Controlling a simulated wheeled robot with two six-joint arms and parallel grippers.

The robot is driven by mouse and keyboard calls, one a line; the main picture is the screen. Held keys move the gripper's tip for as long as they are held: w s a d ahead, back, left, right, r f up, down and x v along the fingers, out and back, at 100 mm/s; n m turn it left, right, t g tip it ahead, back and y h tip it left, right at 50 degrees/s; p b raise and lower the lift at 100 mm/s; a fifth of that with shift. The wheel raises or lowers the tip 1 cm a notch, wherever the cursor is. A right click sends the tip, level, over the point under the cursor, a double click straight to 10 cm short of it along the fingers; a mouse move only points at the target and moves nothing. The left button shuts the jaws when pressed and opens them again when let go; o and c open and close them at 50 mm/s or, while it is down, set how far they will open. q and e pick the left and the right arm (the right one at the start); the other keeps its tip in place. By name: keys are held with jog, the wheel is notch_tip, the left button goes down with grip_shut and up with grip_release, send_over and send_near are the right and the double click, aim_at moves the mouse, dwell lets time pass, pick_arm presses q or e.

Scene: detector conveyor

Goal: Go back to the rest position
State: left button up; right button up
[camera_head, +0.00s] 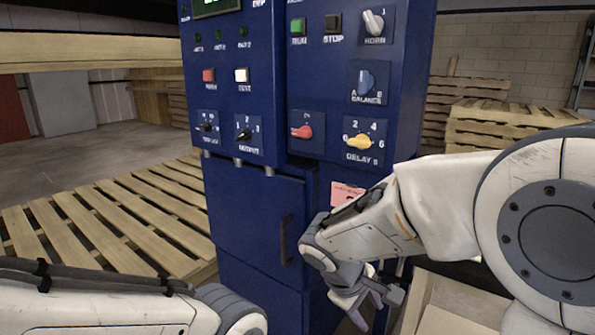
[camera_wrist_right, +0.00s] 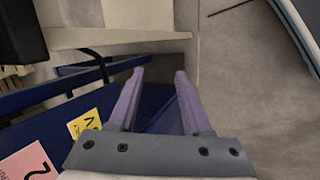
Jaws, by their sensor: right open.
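My right gripper (camera_head: 370,308) hangs low in front of the lower right part of the blue control cabinet (camera_head: 245,210), partly cut by the lower edge of the head view. In the right wrist view its two purple fingers (camera_wrist_right: 160,76) are apart, with nothing between them. My left arm shows at the lower left of the head view, but its gripper is out of the picture.
The cabinet carries a red-handled switch (camera_head: 302,132), a yellow delay knob (camera_head: 360,141), a blue balance knob (camera_head: 367,83) and a grey horn knob (camera_head: 373,22). A pink label (camera_head: 345,193) sits behind my right arm. Wooden pallets (camera_head: 110,220) lie left; others (camera_head: 500,125) are stacked right.

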jog(key=s+d+f+m+y, duration=0.5)
jog(key=s+f+m, duration=0.2)
jog(key=m, duration=0.1)
jog(key=s+a+r+n+g, duration=0.1)
jog(key=s+a+r+n, duration=0.2)
jog(key=s+a, duration=0.4)
jog(key=s+a+r+n+g, duration=0.2)
jog(key=s+a+r+n, duration=0.15)
jog(key=s+a, duration=0.3)
notch_tip(320, 180, up, 31)
jog(key=p, duration=3.1)
jog(key=shift+s+f+y, duration=0.15)
jog(key=shift+f+y, duration=0.05)
jog(key=shift+y, duration=0.2)
